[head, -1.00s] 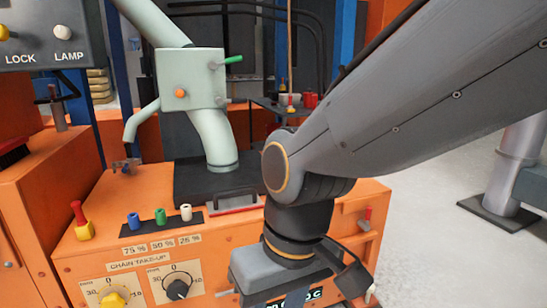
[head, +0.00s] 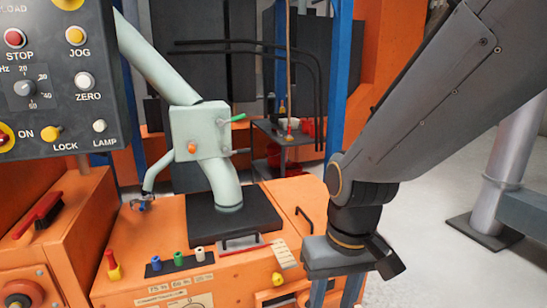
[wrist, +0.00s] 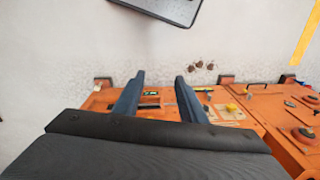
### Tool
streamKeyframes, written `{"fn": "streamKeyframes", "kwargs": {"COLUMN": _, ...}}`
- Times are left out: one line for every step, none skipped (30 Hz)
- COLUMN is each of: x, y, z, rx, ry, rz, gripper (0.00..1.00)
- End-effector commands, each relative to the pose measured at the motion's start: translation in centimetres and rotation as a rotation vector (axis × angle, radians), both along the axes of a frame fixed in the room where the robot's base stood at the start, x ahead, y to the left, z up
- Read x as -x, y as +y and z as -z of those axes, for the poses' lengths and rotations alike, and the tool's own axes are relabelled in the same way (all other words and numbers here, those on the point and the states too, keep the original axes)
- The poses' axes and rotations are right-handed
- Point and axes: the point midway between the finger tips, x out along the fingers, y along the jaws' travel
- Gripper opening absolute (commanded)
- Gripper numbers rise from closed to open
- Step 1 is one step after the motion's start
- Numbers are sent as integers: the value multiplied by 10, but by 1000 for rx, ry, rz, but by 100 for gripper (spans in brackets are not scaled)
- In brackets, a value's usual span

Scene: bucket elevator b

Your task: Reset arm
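My gripper (wrist: 160,76) shows in the wrist view with its two dark blue fingers apart and nothing between them. Its tips point toward the pale floor, with orange machinery behind and between the fingers. In the head view my arm comes in from the upper right and bends down at a wrist joint. The gripper's grey body hangs at the front right corner of the orange machine cabinet (head: 235,262). The finger ends are cut off by the lower edge there. I cannot tell whether the gripper touches the cabinet.
A control panel (head: 62,75) with buttons and a knob stands at upper left. A pale green chute (head: 222,182) rises from a black plate (head: 262,216) on the cabinet. A red-handled brush (head: 40,212) lies at left. Free floor (head: 430,240) lies right, before a grey post (head: 508,170).

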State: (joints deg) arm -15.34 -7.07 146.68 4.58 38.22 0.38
Motion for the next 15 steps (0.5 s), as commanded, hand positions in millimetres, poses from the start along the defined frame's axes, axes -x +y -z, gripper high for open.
{"fn": "streamKeyframes", "kwargs": {"x": 3, "y": -8, "z": -17, "rx": 5, "ry": 3, "rz": 21, "gripper": 38}}
{"fn": "streamKeyframes", "kwargs": {"x": 3, "y": -12, "z": -23, "rx": 8, "ry": 4, "rz": 31, "gripper": 38}}
{"fn": "streamKeyframes", "kwargs": {"x": 4, "y": -18, "z": -30, "rx": 12, "ry": 6, "rz": 44, "gripper": 38}}
{"fn": "streamKeyframes", "kwargs": {"x": 5, "y": -23, "z": -35, "rx": 15, "ry": 8, "rz": 55, "gripper": 38}}
{"fn": "streamKeyframes", "kwargs": {"x": 6, "y": -27, "z": -40, "rx": 18, "ry": 9, "rz": 64, "gripper": 38}}
{"fn": "streamKeyframes", "kwargs": {"x": 7, "y": -33, "z": -47, "rx": 21, "ry": 11, "rz": 79, "gripper": 38}}
{"fn": "streamKeyframes", "kwargs": {"x": 8, "y": -37, "z": -52, "rx": 23, "ry": 12, "rz": 89, "gripper": 38}}
{"fn": "streamKeyframes", "kwargs": {"x": 9, "y": -42, "z": -57, "rx": 26, "ry": 13, "rz": 100, "gripper": 38}}
{"fn": "streamKeyframes", "kwargs": {"x": 10, "y": -47, "z": -64, "rx": 29, "ry": 16, "rz": 113, "gripper": 38}}
{"fn": "streamKeyframes", "kwargs": {"x": 11, "y": -52, "z": -69, "rx": 32, "ry": 17, "rz": 123, "gripper": 38}}
{"fn": "streamKeyframes", "kwargs": {"x": 13, "y": -56, "z": -74, "rx": 34, "ry": 19, "rz": 132, "gripper": 38}}
{"fn": "streamKeyframes", "kwargs": {"x": 14, "y": -62, "z": -81, "rx": 37, "ry": 21, "rz": 145, "gripper": 38}}
{"fn": "streamKeyframes", "kwargs": {"x": 16, "y": -66, "z": -85, "rx": 39, "ry": 23, "rz": 154, "gripper": 38}}
{"fn": "streamKeyframes", "kwargs": {"x": 17, "y": -69, "z": -89, "rx": 41, "ry": 25, "rz": 162, "gripper": 38}}
{"fn": "streamKeyframes", "kwargs": {"x": 18, "y": -74, "z": -93, "rx": 43, "ry": 26, "rz": 172, "gripper": 38}}
